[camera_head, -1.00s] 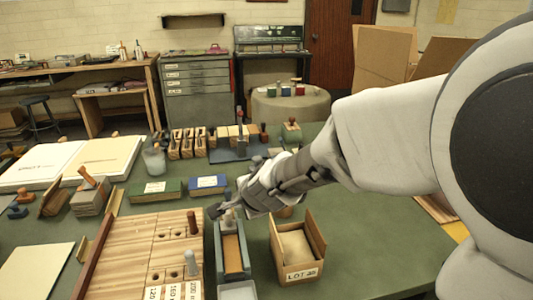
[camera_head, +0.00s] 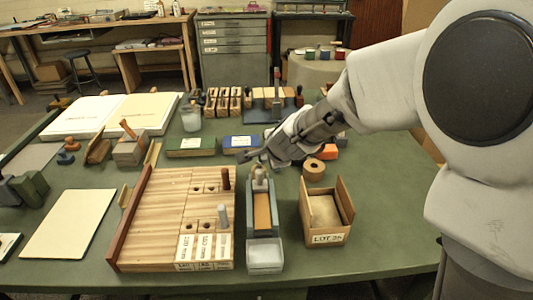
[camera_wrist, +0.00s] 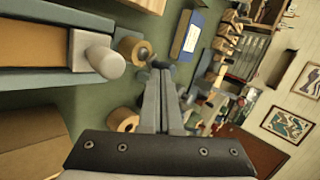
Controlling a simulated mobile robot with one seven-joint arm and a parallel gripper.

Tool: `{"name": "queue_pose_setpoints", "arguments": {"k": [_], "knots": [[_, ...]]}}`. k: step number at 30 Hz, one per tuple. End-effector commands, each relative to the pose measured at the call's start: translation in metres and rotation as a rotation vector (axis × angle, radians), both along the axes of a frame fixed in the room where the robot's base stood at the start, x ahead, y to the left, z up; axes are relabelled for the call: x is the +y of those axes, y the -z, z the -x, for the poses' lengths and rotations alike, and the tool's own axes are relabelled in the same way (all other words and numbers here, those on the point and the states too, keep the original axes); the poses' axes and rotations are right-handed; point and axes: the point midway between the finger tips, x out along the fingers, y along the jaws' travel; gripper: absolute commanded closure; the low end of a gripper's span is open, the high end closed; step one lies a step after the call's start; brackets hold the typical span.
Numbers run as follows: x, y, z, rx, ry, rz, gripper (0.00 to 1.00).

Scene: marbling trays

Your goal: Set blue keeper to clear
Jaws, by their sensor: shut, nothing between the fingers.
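The blue-grey narrow trough (camera_head: 249,222) stands on the green table with a tan strip along its middle. I take it for the blue keeper's fixture, but cannot tell for sure. A pale grey round knob (camera_head: 259,179) sits at its far end; in the wrist view the knob (camera_wrist: 106,62) is large, left of my fingers. My gripper (camera_head: 243,157) is just beyond the knob, apart from it. In the wrist view its fingers (camera_wrist: 160,72) are together and empty. No "clear" mark is legible.
A wooden board (camera_head: 150,215) with pegs stands left of the trough, and an open carton (camera_head: 326,239) marked LOT stands right. A clear tray (camera_head: 265,268) is at the trough's near end. A labelled blue block (camera_head: 228,143) and a tan roll (camera_head: 314,165) lie near my gripper.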

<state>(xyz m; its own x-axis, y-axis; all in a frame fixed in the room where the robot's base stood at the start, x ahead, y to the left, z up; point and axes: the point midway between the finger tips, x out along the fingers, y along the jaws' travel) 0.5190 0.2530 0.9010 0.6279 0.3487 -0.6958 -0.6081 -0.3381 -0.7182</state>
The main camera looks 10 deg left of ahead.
Motion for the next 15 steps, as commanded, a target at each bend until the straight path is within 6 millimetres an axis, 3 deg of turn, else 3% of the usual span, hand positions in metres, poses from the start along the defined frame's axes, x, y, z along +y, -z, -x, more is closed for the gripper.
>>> {"name": "queue_pose_setpoints", "arguments": {"k": [15], "knots": [[0.0068,-0.0014,-0.0005,0.002,0.066,0.001,1.0]]}}
